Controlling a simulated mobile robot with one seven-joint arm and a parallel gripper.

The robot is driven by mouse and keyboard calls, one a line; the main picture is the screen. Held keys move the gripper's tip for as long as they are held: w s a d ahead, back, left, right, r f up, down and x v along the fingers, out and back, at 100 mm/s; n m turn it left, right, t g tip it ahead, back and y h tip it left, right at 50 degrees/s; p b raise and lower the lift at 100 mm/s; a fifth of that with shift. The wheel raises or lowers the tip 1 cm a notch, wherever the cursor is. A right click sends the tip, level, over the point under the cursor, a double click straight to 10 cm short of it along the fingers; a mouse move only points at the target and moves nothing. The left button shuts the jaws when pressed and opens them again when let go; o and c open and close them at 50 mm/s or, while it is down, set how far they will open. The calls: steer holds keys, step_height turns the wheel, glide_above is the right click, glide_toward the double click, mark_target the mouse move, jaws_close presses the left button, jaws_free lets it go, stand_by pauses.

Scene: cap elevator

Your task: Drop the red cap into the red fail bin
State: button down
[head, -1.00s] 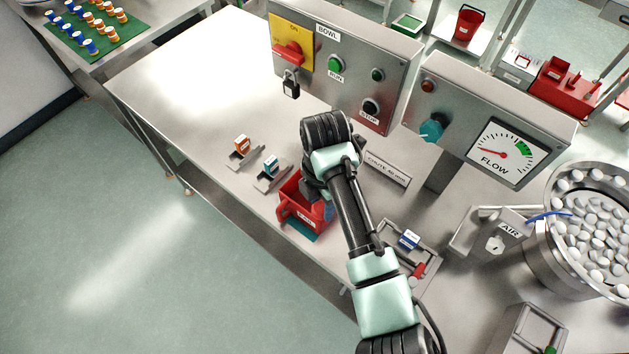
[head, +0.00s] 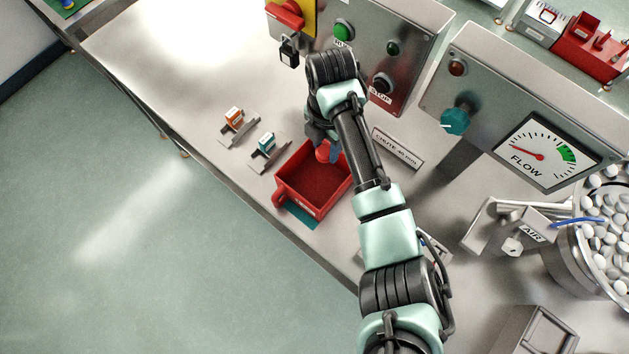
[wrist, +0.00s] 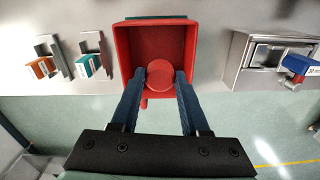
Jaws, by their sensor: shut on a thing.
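The red cap (head: 323,152) is between the fingertips of my gripper (head: 322,143), at the far right edge of the red fail bin (head: 303,182) in the head view. In the wrist view the cap (wrist: 160,76) sits between the two blue fingers of my gripper (wrist: 160,82), which are shut on it. The bin (wrist: 134,48) lies behind the cap there, with its open inside facing the camera. The bin's visible inside looks empty. Whether the cap is above the rim or below it is hard to tell.
Two small holders with an orange block (head: 234,115) and a teal block (head: 267,141) stand left of the bin. A chute sign (head: 397,148) and control panels stand behind and to the right. The bench is clear at the upper left.

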steer(key=shift+s+f+b, duration=0.1)
steer(key=shift+f+b, duration=0.2)
steer(key=shift+f, duration=0.35)
steer(key=shift+c, duration=1.6)
jaws_free()
step_height(320, 180, up, 13)
steer(key=b, duration=0.1)
